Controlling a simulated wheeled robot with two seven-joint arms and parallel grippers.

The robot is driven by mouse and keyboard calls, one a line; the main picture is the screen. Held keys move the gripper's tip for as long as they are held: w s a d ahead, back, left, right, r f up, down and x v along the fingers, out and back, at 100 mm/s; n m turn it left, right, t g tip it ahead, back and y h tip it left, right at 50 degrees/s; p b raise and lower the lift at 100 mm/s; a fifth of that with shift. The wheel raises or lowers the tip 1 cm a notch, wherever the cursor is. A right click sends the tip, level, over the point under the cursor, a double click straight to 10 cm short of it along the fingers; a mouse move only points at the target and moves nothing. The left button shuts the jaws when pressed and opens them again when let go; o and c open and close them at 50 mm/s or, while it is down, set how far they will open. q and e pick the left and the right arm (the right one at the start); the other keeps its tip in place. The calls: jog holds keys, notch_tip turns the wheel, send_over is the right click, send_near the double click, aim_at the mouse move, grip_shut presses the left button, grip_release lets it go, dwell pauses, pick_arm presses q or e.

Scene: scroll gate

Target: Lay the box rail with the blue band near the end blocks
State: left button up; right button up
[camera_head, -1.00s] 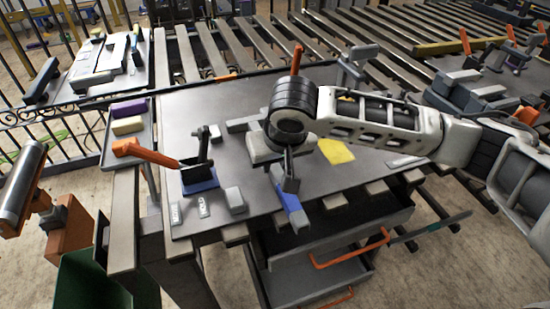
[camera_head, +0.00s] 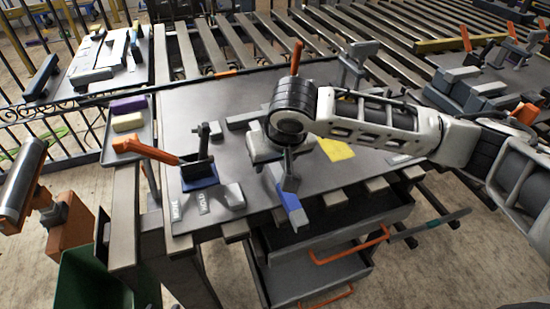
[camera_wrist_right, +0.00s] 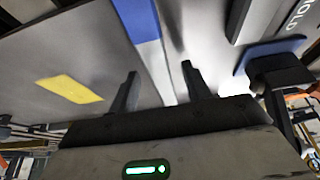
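The box rail with the blue band (camera_head: 292,204) lies on the grey worktable, its blue part near the front edge. In the right wrist view its blue band (camera_wrist_right: 140,19) is at the top, and the grey length runs down between my fingers. My right gripper (camera_head: 289,181) is just over the rail. In the wrist view the right gripper (camera_wrist_right: 160,73) is open, with a finger on either side of the rail and visible gaps. Grey blocks stand near the front edge, one left (camera_head: 234,196) and one right (camera_head: 334,198); I cannot tell if these are the end blocks. My left gripper is out of view.
A toggle clamp with an orange handle (camera_head: 146,151) stands on a blue base (camera_head: 199,177) left of the rail. A yellow sheet (camera_head: 335,149) lies to the right. An open drawer (camera_head: 335,231) juts out below the front edge. A tray with purple and cream blocks is at left.

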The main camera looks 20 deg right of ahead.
jog(key=shift+f, duration=0.1)
pick_arm(q)
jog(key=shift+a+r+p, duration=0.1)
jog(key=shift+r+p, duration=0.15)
jog(key=shift+p, duration=0.5)
pick_arm(e)
jog(key=v, duration=1.6)
jog(key=shift+w, duration=0.1)
